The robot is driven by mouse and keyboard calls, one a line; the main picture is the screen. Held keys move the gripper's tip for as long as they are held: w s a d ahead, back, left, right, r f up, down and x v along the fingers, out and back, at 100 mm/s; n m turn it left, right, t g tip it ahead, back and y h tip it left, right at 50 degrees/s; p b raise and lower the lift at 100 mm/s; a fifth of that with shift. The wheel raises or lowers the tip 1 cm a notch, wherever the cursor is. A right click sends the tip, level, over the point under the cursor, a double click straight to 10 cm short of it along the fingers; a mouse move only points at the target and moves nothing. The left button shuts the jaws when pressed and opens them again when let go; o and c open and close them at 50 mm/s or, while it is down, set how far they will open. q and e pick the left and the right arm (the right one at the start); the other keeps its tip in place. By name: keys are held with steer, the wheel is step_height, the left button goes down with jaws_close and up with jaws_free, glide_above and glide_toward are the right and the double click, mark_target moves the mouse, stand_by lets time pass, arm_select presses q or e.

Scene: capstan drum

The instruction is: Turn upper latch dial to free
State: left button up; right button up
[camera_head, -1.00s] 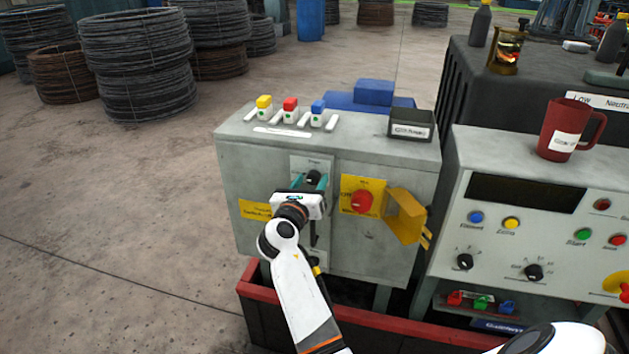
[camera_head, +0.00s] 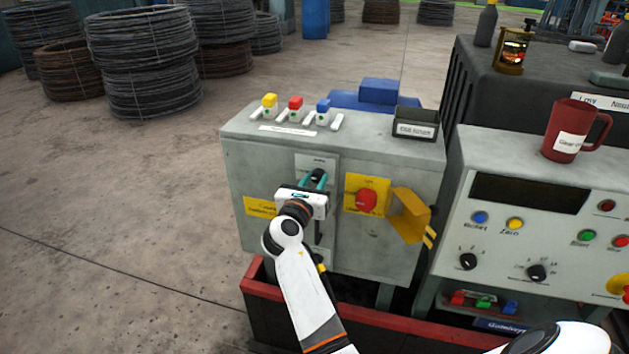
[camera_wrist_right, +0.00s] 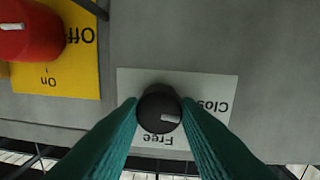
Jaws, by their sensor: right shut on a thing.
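The upper latch dial (camera_head: 318,174) is a small black knob on a pale label plate, on the front of the grey cabinet. My right gripper (camera_head: 315,180) has its teal fingers shut on it, one on each side. In the right wrist view the dial (camera_wrist_right: 160,108) sits between the fingertips. The plate (camera_wrist_right: 228,88) reads upside down, with "Free" below the dial and "Closed", partly covered, to its right. The dial's white mark lies right of centre and slightly low, pointing more toward "Closed" than "Free". My left gripper is not in view.
A red switch (camera_head: 367,201) on a yellow plate and an open yellow cover (camera_head: 408,214) stand right of the dial. A dark part below the dial is mostly hidden by my arm. A control console (camera_head: 455,215) stands at right.

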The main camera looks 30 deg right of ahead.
steer(key=m, duration=0.8)
steer(key=shift+d+y, duration=0.1)
steer(key=shift+y, duration=0.2)
steer(key=m+b, duration=0.1)
steer(key=m, duration=0.3)
steer(key=shift+s+m+b, duration=0.1)
steer(key=shift+m+b, duration=0.85)
steer(key=shift+m, duration=0.95)
steer(key=shift+t+y, duration=0.3)
steer(key=o, duration=1)
